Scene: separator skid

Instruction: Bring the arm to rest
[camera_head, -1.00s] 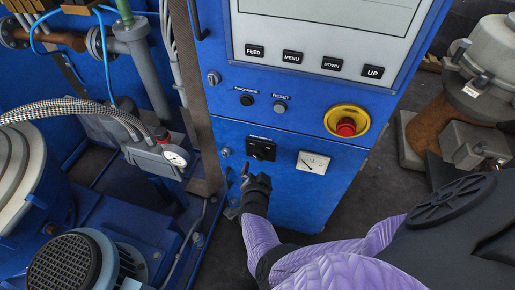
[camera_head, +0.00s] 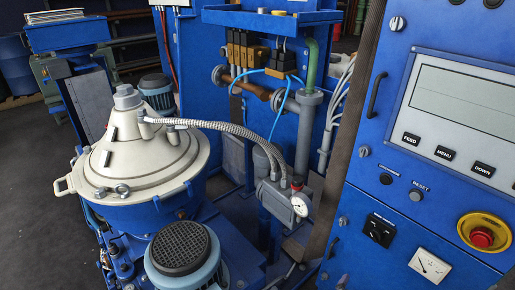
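Neither of my grippers shows in the camera_head view. A dark shape cut off at the bottom right corner may be part of my arm, but too little shows to tell. The blue control cabinet (camera_head: 362,190) stands at the right. Its dark switch (camera_head: 380,230) is on the lower panel with nothing touching it. Beside the switch is a white dial gauge (camera_head: 430,266). A red emergency stop on a yellow ring (camera_head: 482,237) is at the far right, below the display (camera_head: 468,97).
The separator (camera_head: 140,155), with a cream lid, stands left of centre. A motor (camera_head: 182,250) is in front of it. Pipes and valves stand behind. Dark floor (camera_head: 30,215) is open at the left.

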